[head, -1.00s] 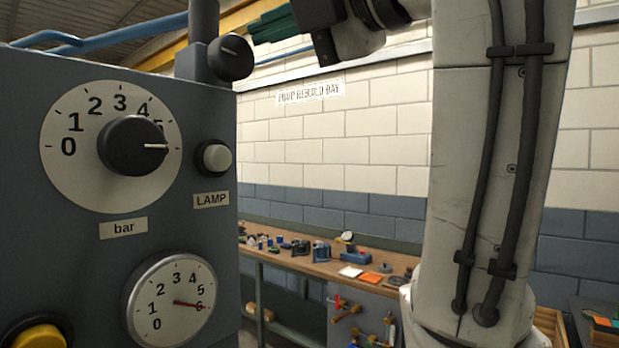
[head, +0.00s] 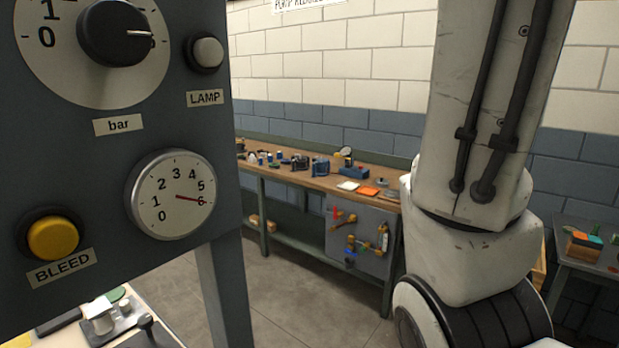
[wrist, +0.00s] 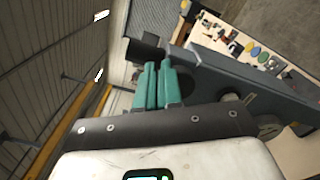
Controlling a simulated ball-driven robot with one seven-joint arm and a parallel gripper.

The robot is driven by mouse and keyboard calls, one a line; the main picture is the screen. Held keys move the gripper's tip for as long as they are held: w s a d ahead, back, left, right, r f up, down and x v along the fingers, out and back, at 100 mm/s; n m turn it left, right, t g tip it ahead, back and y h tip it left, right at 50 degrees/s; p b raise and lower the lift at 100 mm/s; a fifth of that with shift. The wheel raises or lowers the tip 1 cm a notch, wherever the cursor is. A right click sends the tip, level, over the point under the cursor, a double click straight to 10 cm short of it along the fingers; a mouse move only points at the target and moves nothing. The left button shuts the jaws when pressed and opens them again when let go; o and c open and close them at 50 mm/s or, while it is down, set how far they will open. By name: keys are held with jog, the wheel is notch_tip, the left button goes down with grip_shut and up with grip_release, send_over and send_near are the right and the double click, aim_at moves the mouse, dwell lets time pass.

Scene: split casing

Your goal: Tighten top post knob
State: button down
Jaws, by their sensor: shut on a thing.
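In the head view the knob, the post and my gripper are out of frame; the panel (head: 110,150) fills the left.
The panel carries a large black dial knob (head: 115,32), a lamp (head: 207,53), a pressure gauge (head: 175,195) reading near 6 and a yellow bleed button (head: 53,237). A workbench (head: 290,172) with small parts stands behind. Floor between is clear.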

jog(key=shift+w+a+f, duration=0.25)
jog(key=shift+w+f, duration=0.05)
jog(key=shift+w, duration=0.05)
jog(key=shift+w+f+b, duration=0.2)
jog(key=shift+w+f, duration=0.15)
jog(key=shift+f, duration=0.2)
jog(key=shift+w+f+b, duration=0.15)
jog(key=shift+w+f, duration=0.15)
jog(key=shift+f, duration=0.25)
jog(key=shift+d+f, duration=0.1)
jog(key=shift+s+d, duration=0.1)
jog(key=shift+s, duration=0.1)
